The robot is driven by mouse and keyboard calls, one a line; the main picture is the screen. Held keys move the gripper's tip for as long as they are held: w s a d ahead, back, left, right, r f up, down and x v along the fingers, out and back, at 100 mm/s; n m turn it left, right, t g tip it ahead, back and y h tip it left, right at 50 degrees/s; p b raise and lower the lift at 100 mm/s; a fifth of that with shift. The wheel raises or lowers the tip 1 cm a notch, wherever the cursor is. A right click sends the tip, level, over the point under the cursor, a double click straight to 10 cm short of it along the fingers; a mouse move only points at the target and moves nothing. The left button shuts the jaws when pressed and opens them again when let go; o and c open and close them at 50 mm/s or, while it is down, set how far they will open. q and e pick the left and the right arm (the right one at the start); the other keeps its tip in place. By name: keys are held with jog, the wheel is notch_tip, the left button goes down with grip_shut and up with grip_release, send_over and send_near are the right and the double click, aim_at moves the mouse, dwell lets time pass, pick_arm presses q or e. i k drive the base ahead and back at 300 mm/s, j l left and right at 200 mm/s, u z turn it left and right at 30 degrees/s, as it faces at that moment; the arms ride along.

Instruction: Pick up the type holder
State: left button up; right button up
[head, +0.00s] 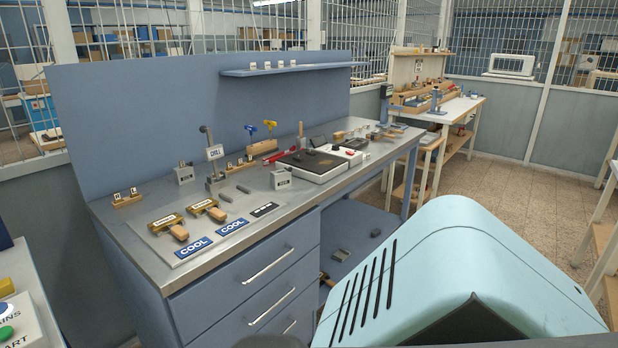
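Two brass type holders with wooden handles lie on a light mat (163,247) at the near left of the workbench. The nearer type holder (166,222) is at the left, and the other type holder (203,206) lies just behind it to the right. Their handles point towards the front edge. Blue COOL plates (195,246) and a black plate (264,209) lie in front of and beside them. Neither of my grippers is in view.
The steel bench top (130,220) also bears a small stand with a sign (214,153), metal blocks (184,174) and a white device with a dark top (317,164). A blue back panel (150,110) and shelf (290,69) rise behind. Tiled floor is open at the right.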

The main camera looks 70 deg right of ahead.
aim_at(281, 179)
jog(key=z, duration=2.6)
jog(key=i+j, duration=0.55)
jog(key=j, duration=0.2)
jog(key=i+j, duration=0.6)
jog(key=j, duration=0.1)
